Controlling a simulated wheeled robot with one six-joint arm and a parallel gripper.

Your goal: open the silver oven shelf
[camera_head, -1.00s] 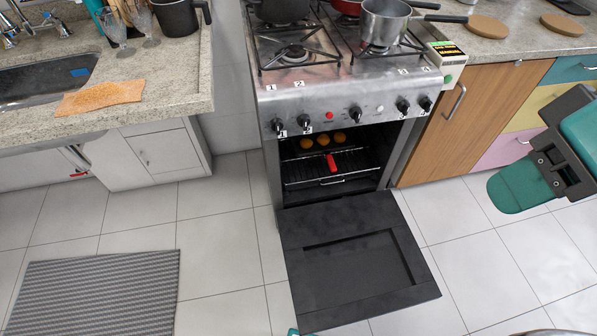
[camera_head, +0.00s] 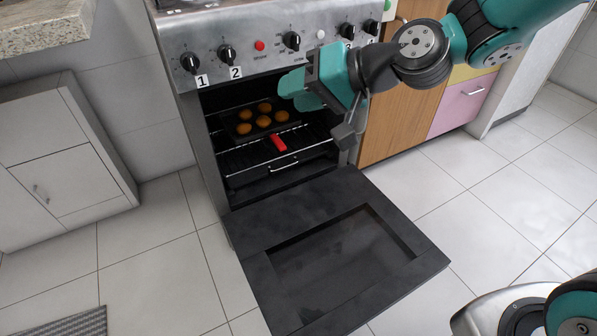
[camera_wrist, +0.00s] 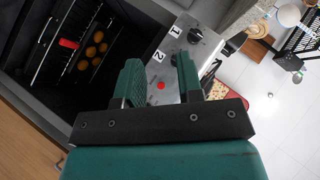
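The oven (camera_head: 190,100) stands with its black door (camera_head: 335,250) folded down and open. Inside, a wire shelf with a silver front rail (camera_head: 245,146) crosses the cavity, with a red piece (camera_head: 277,143) at its front. A dark tray of several round golden buns (camera_head: 263,121) sits behind it. A silver bar handle (camera_head: 298,162) shows lower down. My gripper (camera_head: 292,90) is at the upper right of the oven opening, below the knobs, apart from the shelf. In the wrist view my gripper (camera_wrist: 158,78) has its fingers spread with nothing between. The red piece (camera_wrist: 68,43) and buns (camera_wrist: 92,50) show there at upper left.
The open door extends low in front of the oven. Control knobs (camera_head: 228,54) line the panel above the opening. A wooden cabinet (camera_head: 400,115) stands to the right and a white cabinet (camera_head: 60,170) to the left. The tiled floor (camera_head: 490,190) is clear at right.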

